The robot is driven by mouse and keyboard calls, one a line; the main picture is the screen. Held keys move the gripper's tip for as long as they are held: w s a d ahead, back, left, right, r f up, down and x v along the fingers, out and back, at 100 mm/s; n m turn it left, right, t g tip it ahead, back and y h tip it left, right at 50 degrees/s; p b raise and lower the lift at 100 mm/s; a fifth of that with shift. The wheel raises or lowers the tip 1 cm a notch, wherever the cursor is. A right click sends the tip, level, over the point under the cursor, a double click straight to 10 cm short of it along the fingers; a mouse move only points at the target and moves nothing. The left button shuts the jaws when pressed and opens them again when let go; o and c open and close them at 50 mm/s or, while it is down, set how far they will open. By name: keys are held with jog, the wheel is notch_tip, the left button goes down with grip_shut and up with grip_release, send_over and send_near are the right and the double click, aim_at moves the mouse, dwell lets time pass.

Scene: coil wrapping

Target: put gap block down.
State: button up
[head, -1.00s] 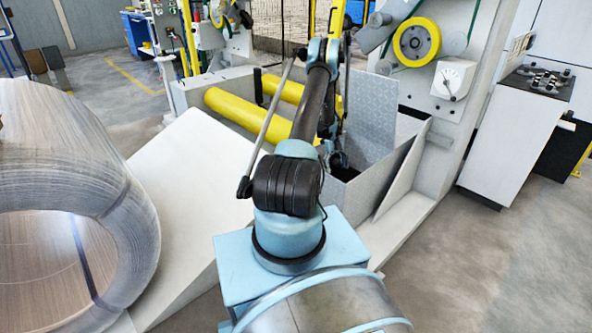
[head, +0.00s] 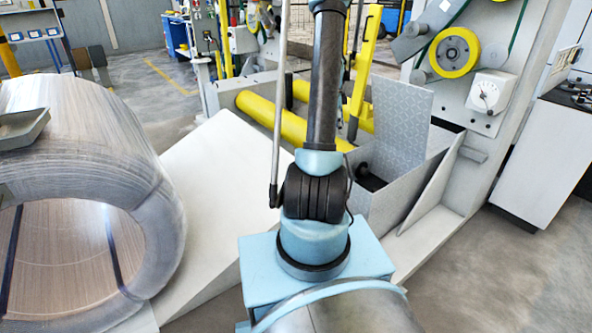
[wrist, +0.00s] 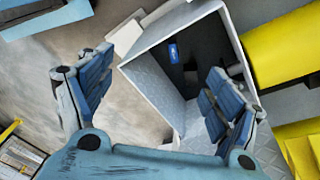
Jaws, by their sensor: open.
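A dark block with a blue label (wrist: 173,53) lies inside an open grey metal box in the wrist view; I take it to be the gap block. In the head view a dark shape with a round knob (head: 368,178) shows in the same box (head: 385,212). My gripper (wrist: 160,62) is open and empty, its two blue-padded fingers wide apart. It is above the box, apart from the block. The box's wall and my right finger hide part of the block. In the head view my gripper is out of the frame.
A large wire coil (head: 75,125) stands at the left, with a grey tray (head: 22,128) at its upper edge. Yellow rollers (head: 270,115) lie behind the box. A raised patterned plate (head: 400,115) and a tall machine frame stand beside it. A pale sloping panel (head: 205,190) lies between coil and box.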

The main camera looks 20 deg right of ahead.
jog(key=s+a+r+n+t, duration=0.2)
jog(key=s+a+r+n, duration=1)
jog(key=s+a, duration=0.45)
jog(key=s+a+f+n, duration=0.2)
jog(key=s+a+n, duration=0.1)
jog(key=s, duration=0.3)
jog(key=s+a+f+n+t, duration=0.1)
jog(key=s+a+f+n, duration=0.1)
jog(key=s+a+n, duration=0.2)
jog(key=s+a+f+n+t+y, duration=0.1)
jog(key=s+a+n, duration=0.3)
jog(key=s, duration=0.6)
jog(key=shift+a+f, duration=0.25)
jog(key=shift+f, duration=0.35)
jog(key=shift+w, duration=0.1)
